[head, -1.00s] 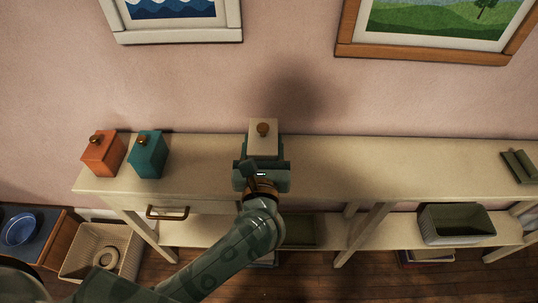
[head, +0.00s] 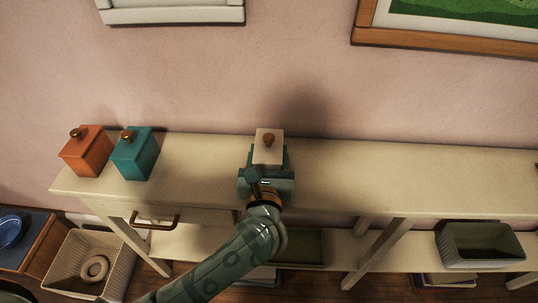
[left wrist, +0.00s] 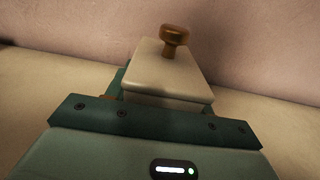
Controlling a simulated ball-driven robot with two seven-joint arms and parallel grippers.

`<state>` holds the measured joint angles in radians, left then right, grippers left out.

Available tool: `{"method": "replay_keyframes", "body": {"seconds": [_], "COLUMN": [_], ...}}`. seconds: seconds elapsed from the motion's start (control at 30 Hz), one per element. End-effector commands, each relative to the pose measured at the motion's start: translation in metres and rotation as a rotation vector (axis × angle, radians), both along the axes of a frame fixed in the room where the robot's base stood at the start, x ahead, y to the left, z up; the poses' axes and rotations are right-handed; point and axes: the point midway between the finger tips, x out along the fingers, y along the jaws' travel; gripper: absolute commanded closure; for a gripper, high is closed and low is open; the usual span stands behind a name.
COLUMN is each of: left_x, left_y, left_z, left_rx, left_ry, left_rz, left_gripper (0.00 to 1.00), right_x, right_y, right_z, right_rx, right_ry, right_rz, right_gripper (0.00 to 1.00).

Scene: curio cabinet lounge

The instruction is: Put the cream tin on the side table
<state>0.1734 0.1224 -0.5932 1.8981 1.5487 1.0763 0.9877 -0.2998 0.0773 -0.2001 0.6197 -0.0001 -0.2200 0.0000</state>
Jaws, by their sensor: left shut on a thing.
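The cream tin (head: 268,149), with a brown knob on its lid, is at the middle of the long cream console. My left gripper (head: 267,176) is shut on it from the front. In the left wrist view the tin (left wrist: 168,75) stands upright between the fingers; its lower part is hidden by the gripper, so I cannot tell whether it touches the console top. A low wooden table with a dark blue top (head: 36,228), perhaps the side table, is cut off at the left edge. My right gripper is out of view.
An orange tin (head: 86,152) and a teal tin (head: 136,154) stand at the left end of the console (head: 400,170). A blue bowl (head: 9,231) sits on the low table. A pale basket (head: 90,265) is on the floor beside it. The console top right of my gripper is clear.

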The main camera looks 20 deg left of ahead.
Motion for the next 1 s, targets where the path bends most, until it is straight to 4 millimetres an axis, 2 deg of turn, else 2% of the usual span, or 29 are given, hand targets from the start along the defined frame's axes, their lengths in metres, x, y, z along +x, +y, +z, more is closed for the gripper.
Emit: {"method": "replay_keyframes", "body": {"seconds": [0.07,0.1,0.17,0.5,0.57,1.0], "left_x": [0.0,0.0,0.0,0.0,-0.007,-0.098], "left_y": [0.0,0.0,0.0,0.0,-0.002,-0.028], "left_z": [-0.003,-0.003,-0.002,0.004,0.001,0.001], "left_rx": [0.0,0.0,0.0,0.0,-0.001,-0.001], "left_ry": [0.0,0.0,0.0,-0.002,0.001,0.002], "left_rz": [0.0,0.0,0.0,0.0,-0.001,-0.001], "left_gripper": [0.79,0.42,0.26,0.26,0.26,0.26], "right_x": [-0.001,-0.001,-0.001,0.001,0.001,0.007], "right_y": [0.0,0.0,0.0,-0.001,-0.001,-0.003], "right_z": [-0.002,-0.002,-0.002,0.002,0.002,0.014], "right_rx": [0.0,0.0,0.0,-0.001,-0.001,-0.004], "right_ry": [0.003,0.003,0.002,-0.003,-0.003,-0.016], "right_rz": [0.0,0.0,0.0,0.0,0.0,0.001], "right_gripper": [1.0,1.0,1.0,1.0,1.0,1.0]}}
